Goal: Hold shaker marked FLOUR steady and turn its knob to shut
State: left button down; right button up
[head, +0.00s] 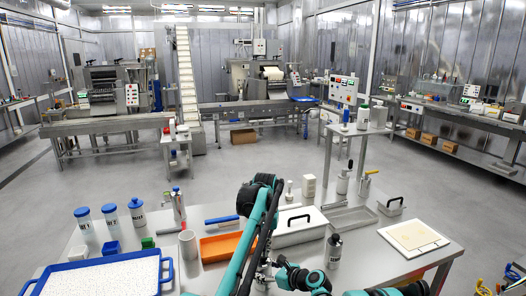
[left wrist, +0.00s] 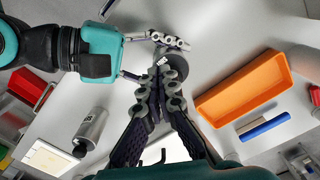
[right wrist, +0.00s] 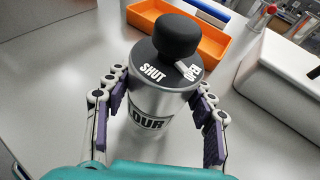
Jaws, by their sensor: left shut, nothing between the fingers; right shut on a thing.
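The FLOUR shaker (right wrist: 150,108) stands upright on the table, a steel body with a black lid. Its lid reads SHUT and OPEN. The black knob (right wrist: 177,36) has a pale pointer, which lies beside OPEN. My right gripper (right wrist: 158,100) has a finger on each side of the body and is shut on it. In the left wrist view the shaker (left wrist: 172,68) is partly hidden behind my left gripper (left wrist: 160,66), which is shut and empty, fingertips over the lid. Whether they touch the knob I cannot tell. In the head view my arms hide the shaker.
An orange tray (head: 217,247) lies near the shaker. Another black-capped steel shaker (head: 334,251) stands to the right. A white lidded box (head: 299,229) sits behind. Blue-lidded jars (head: 110,241) and a blue-rimmed tray (head: 163,283) are on the left.

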aim_at(257, 266)
pick_arm(q)
jog(key=shift+f, duration=1.9)
jog(key=shift+w, duration=0.15)
jog(key=shift+a, duration=0.5)
jog(key=shift+a, duration=0.35)
jog(key=shift+w+a, duration=0.25)
jog(key=shift+a, duration=0.15)
jog(key=shift+s, duration=0.1)
notch_tip(257, 266, up, 6)
jog(key=shift+s+a, duration=0.15)
jog(key=shift+s, duration=0.15)
